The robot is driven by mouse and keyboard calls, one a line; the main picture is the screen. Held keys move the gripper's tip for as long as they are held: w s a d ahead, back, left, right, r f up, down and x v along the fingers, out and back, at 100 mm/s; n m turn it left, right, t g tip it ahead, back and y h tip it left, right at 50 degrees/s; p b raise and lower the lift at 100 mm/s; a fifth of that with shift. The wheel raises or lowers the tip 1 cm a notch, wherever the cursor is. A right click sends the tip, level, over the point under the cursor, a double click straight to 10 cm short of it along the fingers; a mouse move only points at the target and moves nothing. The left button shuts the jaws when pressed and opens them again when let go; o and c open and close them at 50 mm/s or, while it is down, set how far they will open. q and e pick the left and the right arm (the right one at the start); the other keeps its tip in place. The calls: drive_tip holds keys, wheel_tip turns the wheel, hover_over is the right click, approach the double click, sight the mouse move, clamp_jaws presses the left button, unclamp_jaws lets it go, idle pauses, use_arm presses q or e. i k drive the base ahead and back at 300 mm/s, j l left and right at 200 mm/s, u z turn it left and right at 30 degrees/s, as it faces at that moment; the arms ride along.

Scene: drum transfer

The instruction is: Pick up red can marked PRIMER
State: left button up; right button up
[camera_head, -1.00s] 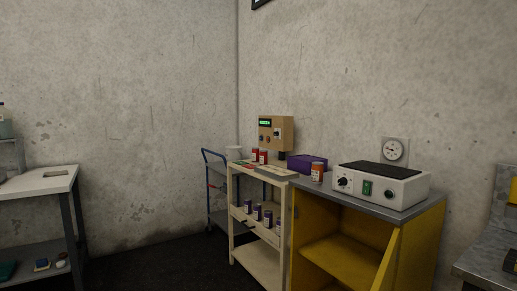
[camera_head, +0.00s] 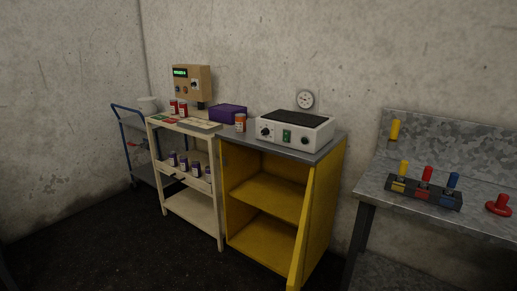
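Two small red cans stand close together on the top of a cream shelf cart, at its back edge. One is the left red can (camera_head: 173,107) and the other is the right red can (camera_head: 183,110). Both have pale labels, too small to read, so I cannot tell which is marked PRIMER. Neither of my grippers is in view.
The cream cart (camera_head: 192,208) holds several purple cans (camera_head: 183,163) on its middle shelf. A grey bench (camera_head: 440,214) stands right. Dark floor lies clear in front.

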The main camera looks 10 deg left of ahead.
sight(183, 114)
drive_tip(key=i+j, duration=0.1)
drive_tip(key=j, duration=0.35)
drive_tip(key=i+j, duration=0.15)
drive_tip(key=j, duration=0.35)
drive_tip(key=i+j+z, duration=0.1)
drive_tip(key=j, duration=0.35)
drive_tip(key=i+j, duration=0.1)
drive_tip(key=j, duration=0.4)
drive_tip(key=i+j, duration=0.15)
drive_tip(key=j, duration=0.15)
drive_tip(key=i+j+z, duration=0.1)
drive_tip(key=i+j, duration=0.2)
drive_tip(key=j, duration=0.3)
drive_tip(key=i+j+z, duration=0.1)
drive_tip(key=i+j, duration=0.75)
drive_tip(key=i+j+z, duration=0.15)
drive_tip(key=i+j, duration=0.3)
drive_tip(key=j, duration=0.15)
drive_tip(key=i+j+z, duration=0.1)
drive_tip(key=i+j, duration=0.65)
drive_tip(key=j, duration=0.35)
drive_tip(key=l+z, duration=0.05)
